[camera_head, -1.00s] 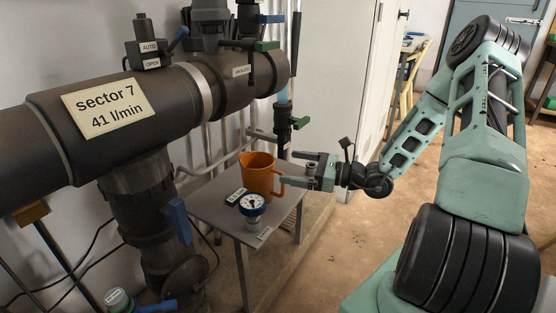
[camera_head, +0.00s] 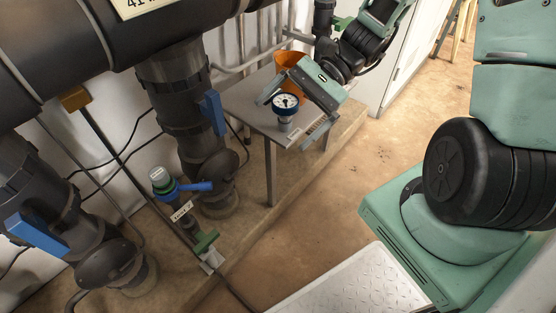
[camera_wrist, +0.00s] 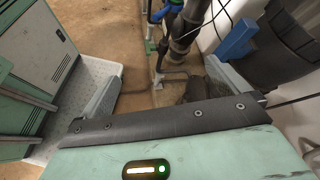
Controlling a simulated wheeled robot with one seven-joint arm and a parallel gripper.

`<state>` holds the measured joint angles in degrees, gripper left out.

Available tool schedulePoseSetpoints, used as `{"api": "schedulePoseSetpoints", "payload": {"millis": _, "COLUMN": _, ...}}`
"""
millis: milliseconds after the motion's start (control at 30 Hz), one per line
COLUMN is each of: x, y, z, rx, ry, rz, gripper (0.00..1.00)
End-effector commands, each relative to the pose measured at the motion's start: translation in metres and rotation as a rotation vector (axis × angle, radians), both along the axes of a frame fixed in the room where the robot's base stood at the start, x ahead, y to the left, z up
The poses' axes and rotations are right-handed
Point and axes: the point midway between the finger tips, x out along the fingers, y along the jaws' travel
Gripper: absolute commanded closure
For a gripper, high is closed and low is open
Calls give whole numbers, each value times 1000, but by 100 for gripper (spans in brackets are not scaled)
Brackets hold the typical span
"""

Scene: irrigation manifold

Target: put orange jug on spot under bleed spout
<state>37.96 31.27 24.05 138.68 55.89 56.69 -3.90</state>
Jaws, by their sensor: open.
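The orange jug (camera_head: 289,62) is upright at the back of the small grey table (camera_head: 240,103) in the head view. My gripper (camera_head: 291,117) hides much of it, including the handle. My gripper is open and tilted down in front of the jug, with its fingers spread on either side of the gauge in the picture. Nothing is held. The wrist view shows the open fingers (camera_wrist: 163,72) with floor between them and no jug. A green-capped fitting with a blue lever (camera_head: 190,188) and hanging tag stands low at the plinth. I cannot tell which part is the bleed spout.
A pressure gauge (camera_head: 285,104) stands on the table near my gripper. Thick dark pipes (camera_head: 170,95) with blue handles fill the left. A green handle (camera_head: 206,242) sits low near a small pale patch (camera_head: 212,260). The brown floor (camera_head: 300,215) is clear.

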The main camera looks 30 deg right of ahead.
Motion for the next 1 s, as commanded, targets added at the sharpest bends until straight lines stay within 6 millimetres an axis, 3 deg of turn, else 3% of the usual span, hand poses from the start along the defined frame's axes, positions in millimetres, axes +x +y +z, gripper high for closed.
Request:
{"api": "schedulePoseSetpoints", "payload": {"millis": 33, "x": -16, "y": 18, "z": 2, "rx": -71, "ry": -47, "rz": 137, "gripper": 0}}
{"api": "schedulePoseSetpoints", "payload": {"millis": 200, "x": -63, "y": 50, "z": 6, "rx": -285, "ry": -232, "rz": 564, "gripper": 0}}
{"api": "schedulePoseSetpoints", "payload": {"millis": 500, "x": -111, "y": 80, "z": 25, "rx": -563, "ry": -708, "rz": 1222, "gripper": 0}}
{"api": "schedulePoseSetpoints", "payload": {"millis": 700, "x": -123, "y": 94, "z": 41, "rx": -636, "ry": -963, "rz": 1460, "gripper": 0}}
{"api": "schedulePoseSetpoints", "payload": {"millis": 1000, "x": -126, "y": 98, "z": 46, "rx": -652, "ry": -1035, "rz": 1519, "gripper": 0}}
